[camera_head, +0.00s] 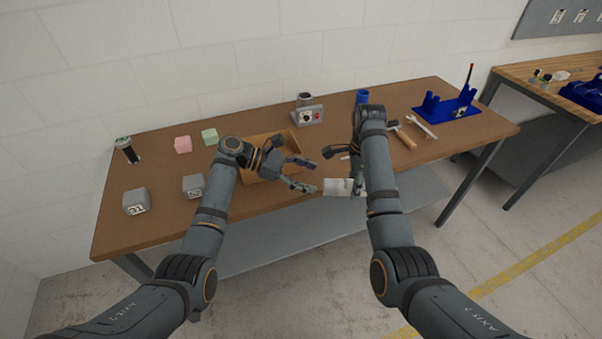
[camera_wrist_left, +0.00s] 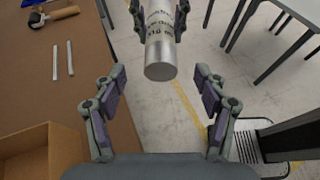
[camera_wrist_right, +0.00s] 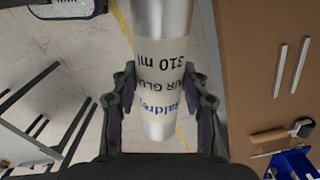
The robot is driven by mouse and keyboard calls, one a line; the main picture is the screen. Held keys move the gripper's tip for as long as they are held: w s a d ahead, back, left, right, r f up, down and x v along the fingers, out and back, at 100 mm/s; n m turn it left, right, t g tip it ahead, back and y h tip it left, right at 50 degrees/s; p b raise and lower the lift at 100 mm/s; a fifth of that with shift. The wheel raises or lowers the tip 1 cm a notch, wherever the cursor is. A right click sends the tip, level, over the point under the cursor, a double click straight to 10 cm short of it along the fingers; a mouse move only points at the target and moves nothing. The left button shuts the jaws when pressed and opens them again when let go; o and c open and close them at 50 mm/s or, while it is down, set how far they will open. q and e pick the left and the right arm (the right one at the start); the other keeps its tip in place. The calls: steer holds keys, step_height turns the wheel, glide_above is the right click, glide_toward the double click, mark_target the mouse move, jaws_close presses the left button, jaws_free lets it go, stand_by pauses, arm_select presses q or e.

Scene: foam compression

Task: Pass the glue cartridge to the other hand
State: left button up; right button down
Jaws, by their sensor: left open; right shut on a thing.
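The glue cartridge (camera_head: 338,187) is a white and silver cylinder with printed text, held beyond the front edge of the table. My right gripper (camera_wrist_right: 160,100) is shut around its labelled middle. In the left wrist view the cartridge (camera_wrist_left: 160,45) points its bare silver end towards my left gripper. My left gripper (camera_wrist_left: 158,95) is open and empty, with its fingers apart on either side of the line of the cartridge and short of its end. In the head view my left gripper (camera_head: 308,175) is just left of the cartridge.
A wooden tray (camera_head: 258,172) stands on the brown table (camera_head: 160,225) behind my left gripper.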

mark_target(340, 185)
arm_select(q)
steer(key=x, duration=0.9)
steer(key=shift+d+f, duration=0.15)
steer(key=shift+d, duration=0.2)
steer(key=c, duration=1.4)
jaws_close()
arm_select(e)
steer(key=c, duration=0.6)
jaws_free()
